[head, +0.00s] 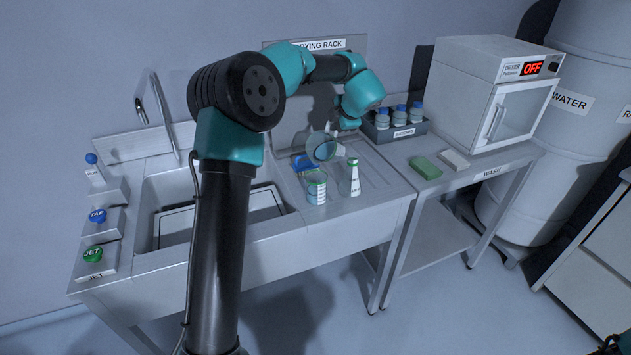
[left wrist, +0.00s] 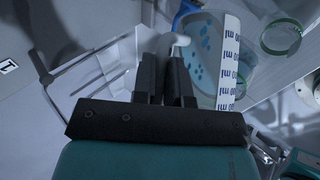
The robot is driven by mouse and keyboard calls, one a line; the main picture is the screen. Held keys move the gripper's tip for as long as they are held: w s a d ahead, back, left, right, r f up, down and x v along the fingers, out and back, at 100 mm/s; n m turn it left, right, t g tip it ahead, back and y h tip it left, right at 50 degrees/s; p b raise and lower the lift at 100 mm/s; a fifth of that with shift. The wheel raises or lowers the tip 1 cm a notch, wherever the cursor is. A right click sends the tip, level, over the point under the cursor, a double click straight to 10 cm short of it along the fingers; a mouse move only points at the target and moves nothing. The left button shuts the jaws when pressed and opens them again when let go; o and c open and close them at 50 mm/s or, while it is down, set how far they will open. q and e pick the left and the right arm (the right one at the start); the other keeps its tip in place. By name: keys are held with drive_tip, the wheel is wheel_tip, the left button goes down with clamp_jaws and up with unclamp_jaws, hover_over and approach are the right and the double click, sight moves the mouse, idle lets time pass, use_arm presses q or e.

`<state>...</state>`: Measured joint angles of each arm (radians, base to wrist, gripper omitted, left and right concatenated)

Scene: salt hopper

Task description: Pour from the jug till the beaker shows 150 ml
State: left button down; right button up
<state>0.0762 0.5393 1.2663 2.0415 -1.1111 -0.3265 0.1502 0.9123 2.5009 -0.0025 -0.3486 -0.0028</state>
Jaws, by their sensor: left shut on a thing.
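The jug (head: 321,147) is a pale, see-through round vessel, held tilted above the drainboard right of the sink. My left gripper (head: 335,128) is shut on it; in the left wrist view the fingers (left wrist: 172,62) are close together at a pale piece that looks like its handle. The beaker (head: 316,188) stands upright on the drainboard, just below the jug, with white graduation marks. Its liquid level is too small to read. A white strip with ml marks (left wrist: 229,62) shows in the left wrist view beside blue drop shapes.
A flask with a green neck (head: 354,178) stands close right of the beaker. A blue object (head: 303,162) is behind the beaker. The sink (head: 175,225) is to the left. A bottle rack (head: 398,131), a green sponge (head: 425,167) and a dryer (head: 485,90) are to the right.

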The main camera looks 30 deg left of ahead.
use_arm(q)
drive_tip(key=shift+s+t+p, duration=0.45)
drive_tip(key=shift+t+p, duration=0.1)
drive_tip(key=shift+t, duration=0.05)
idle(2.6)
